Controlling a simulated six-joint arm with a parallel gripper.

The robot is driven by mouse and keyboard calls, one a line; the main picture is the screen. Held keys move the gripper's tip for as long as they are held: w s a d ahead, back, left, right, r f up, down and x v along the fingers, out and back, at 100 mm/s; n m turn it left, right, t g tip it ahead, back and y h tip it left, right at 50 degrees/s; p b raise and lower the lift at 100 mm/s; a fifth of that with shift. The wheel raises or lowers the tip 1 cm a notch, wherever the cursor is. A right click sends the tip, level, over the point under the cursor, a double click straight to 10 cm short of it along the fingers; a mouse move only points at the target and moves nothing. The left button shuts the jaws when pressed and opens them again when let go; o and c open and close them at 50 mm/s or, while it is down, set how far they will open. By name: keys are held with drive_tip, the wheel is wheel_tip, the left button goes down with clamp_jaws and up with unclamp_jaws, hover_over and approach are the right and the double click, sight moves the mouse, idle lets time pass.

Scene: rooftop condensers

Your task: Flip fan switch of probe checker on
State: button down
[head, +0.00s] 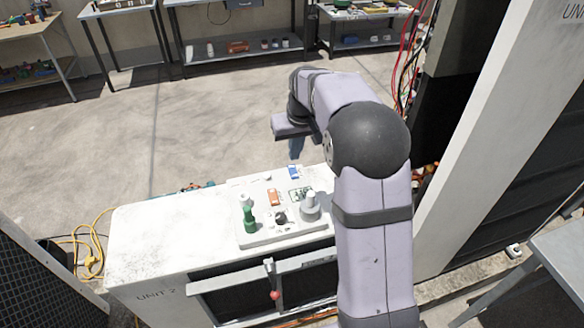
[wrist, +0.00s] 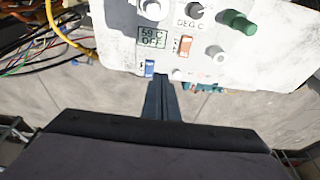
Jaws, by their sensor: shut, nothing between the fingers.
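The probe checker is a pale panel (head: 262,236) on top of the white condenser unit. Its blue rocker switch (head: 293,172) is at the far edge; it also shows in the wrist view (wrist: 149,68). An orange rocker switch (head: 274,197) sits near the middle, also in the wrist view (wrist: 185,45). I cannot read which one is the fan switch. The display (wrist: 153,38) reads "59 C OFF". My gripper (head: 296,156) is shut and empty. In the wrist view its fingertips (wrist: 161,78) are close beside the blue switch; I cannot tell whether they touch.
The panel also carries a green knob (head: 249,218), a black dial (head: 280,217) and a large grey knob (head: 310,206). A red-tipped lever (head: 274,294) hangs on the unit's front. Yellow cable (head: 93,262) lies left. Open concrete floor lies beyond.

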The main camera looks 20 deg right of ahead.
drive_tip(key=w+d+f+t+b, duration=0.1)
drive_tip(key=w+d+b, duration=0.1)
drive_tip(key=w, duration=0.4)
drive_tip(key=shift+w+d+f, duration=0.2)
drive_tip(key=shift+w+f, duration=0.05)
drive_tip(key=shift+w, duration=0.1)
drive_tip(key=shift+f, duration=0.15)
drive_tip(key=p, duration=0.4)
hover_over(291, 166)
drive_tip(key=s, duration=0.2)
wheel_tip(291, 166, down, 11)
drive_tip(key=shift+w+r, duration=0.1)
drive_tip(key=shift+w, duration=0.05)
drive_tip(key=shift+p+x, duration=0.5)
drive_tip(key=shift+x, duration=0.6)
